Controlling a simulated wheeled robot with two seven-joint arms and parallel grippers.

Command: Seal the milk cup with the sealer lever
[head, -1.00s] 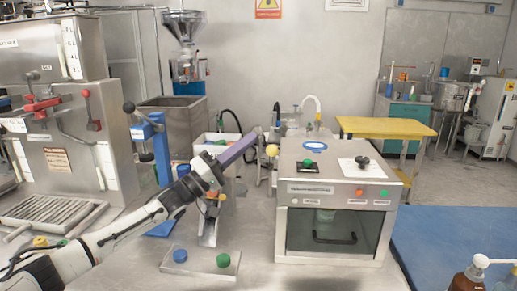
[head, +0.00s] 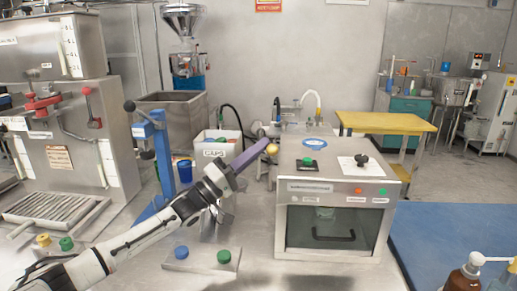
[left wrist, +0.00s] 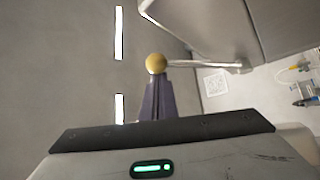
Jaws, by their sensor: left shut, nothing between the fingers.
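The sealer (head: 333,238) is a metal box with a dark front window. A pale cup (head: 326,213) shows dimly behind the window; its contents cannot be made out. The sealer lever ends in a yellow ball knob (head: 271,149) at the box's left side. In the left wrist view the knob (left wrist: 156,63) sits on a metal rod running right to the box. My left gripper (head: 267,143) has its purple fingers shut and empty, tips right at the knob. In the left wrist view the shut fingers (left wrist: 155,80) point at the ball; contact cannot be told. My right gripper is not in view.
A blue lever stand (head: 162,155) and a white cups bin (head: 214,149) stand left of the sealer. A plate with a blue button (head: 181,252) and a green button (head: 224,257) lies in front. Pump bottles (head: 466,277) are at the lower right.

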